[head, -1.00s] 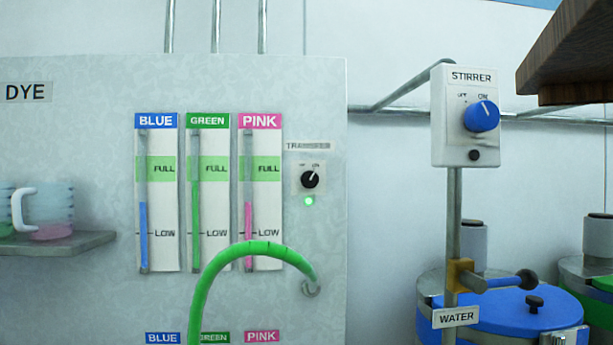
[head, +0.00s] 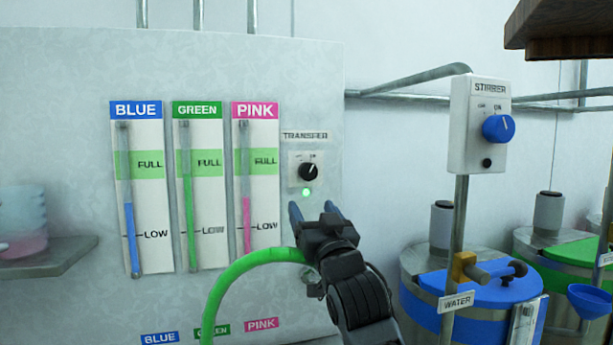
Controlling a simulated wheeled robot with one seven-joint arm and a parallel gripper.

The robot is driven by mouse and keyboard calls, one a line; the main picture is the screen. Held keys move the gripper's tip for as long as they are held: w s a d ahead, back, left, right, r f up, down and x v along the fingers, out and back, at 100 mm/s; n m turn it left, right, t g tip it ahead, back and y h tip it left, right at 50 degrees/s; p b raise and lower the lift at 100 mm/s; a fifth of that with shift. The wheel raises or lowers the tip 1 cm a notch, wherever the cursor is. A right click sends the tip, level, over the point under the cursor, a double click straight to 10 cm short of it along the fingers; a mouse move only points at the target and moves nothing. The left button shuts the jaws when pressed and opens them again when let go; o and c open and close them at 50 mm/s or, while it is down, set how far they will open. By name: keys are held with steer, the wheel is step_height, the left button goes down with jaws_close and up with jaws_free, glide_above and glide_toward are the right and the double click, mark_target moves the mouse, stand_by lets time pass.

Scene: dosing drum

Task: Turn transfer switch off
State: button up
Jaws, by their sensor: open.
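The transfer switch (head: 308,172) is a black rotary knob on a small white plate, under a TRANSFER label on the dye panel. Its pointer line leans up and to the right, toward the ON side. A green light (head: 306,191) glows just below it. My gripper (head: 311,208) is in the head view, a short way below the knob and light in the picture. Its two bluish fingers point toward the panel and stand apart, with nothing between them. It does not touch the knob.
Blue, green and pink level gauges (head: 199,190) are left of the switch. A green hose (head: 245,264) arches below and left of my gripper. A stirrer box (head: 478,125) with a blue knob stands on a post at right, near lidded drums. A wooden edge (head: 560,25) overhangs top right.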

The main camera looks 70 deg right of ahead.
mark_target(309, 174)
steer(key=shift+m+g+h, duration=0.3)
steer(key=shift+h, duration=0.3)
steer(key=shift+w+d+r+p, duration=0.45)
steer(key=shift+w+d+r, duration=0.2)
steer(key=shift+d+r, duration=0.5)
steer(key=shift+w+d+r+p, duration=0.4)
steer(key=shift+w+d+r, duration=0.35)
steer(key=shift+d, duration=0.65)
steer(key=shift+w+d+r+p, duration=0.45)
steer(key=shift+w+d+r, duration=0.1)
steer(key=shift+d+r, duration=0.6)
steer(key=shift+d+f, duration=0.1)
steer(key=shift+f, duration=0.05)
steer(key=shift+c, duration=0.2)
steer(key=c, duration=1)
